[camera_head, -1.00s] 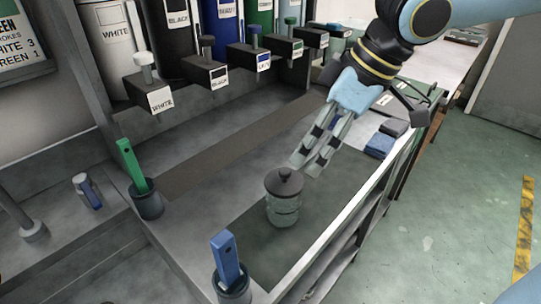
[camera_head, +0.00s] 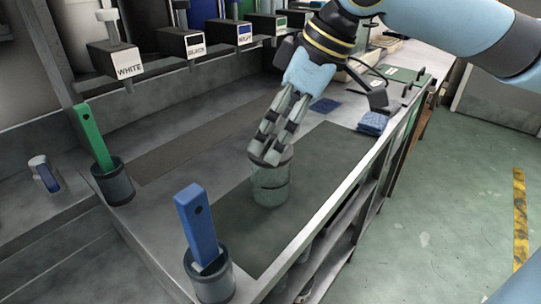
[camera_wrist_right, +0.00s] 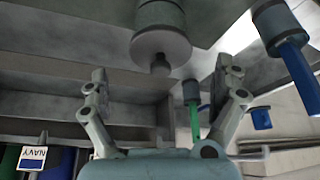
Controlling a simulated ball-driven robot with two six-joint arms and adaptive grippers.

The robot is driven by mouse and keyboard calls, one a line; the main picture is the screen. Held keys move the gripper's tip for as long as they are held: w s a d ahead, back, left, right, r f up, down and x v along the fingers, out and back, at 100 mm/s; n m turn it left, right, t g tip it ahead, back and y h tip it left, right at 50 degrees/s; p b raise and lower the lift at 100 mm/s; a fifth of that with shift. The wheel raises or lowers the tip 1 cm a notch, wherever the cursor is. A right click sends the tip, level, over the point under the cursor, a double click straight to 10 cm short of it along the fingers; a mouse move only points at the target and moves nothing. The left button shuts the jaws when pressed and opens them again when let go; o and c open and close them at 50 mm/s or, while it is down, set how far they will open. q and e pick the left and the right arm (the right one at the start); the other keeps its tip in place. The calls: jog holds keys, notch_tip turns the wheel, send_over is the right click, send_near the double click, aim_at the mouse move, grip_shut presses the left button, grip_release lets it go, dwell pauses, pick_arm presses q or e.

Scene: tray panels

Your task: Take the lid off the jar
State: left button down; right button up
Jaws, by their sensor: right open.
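The clear glass jar (camera_head: 271,189) stands upright on the dark mat (camera_head: 330,150) of the bench. Its round grey lid with a knob (camera_wrist_right: 160,47) is on the jar, seen in the right wrist view; in the head view my fingers largely hide it. My right gripper (camera_head: 264,155) is at the top of the jar. In the right wrist view its fingers (camera_wrist_right: 160,68) are spread wide on either side of the knob, with nothing between them gripped. My left gripper is not in view.
A cup with a blue handle (camera_head: 199,231) stands near the front, left of the jar, and a cup with a green handle (camera_head: 93,138) further left. Labelled dispensers (camera_head: 183,42) line the back. Blue folded cloths (camera_head: 373,123) lie at the right edge. The mat right of the jar is clear.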

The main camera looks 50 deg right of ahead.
jog(key=shift+b+x, duration=0.45)
jog(key=shift+x, duration=0.85)
jog(key=shift+w+a, duration=0.1)
jog(key=shift+c, duration=0.4)
jog(key=c, duration=1)
jog(key=shift+r, duration=0.1)
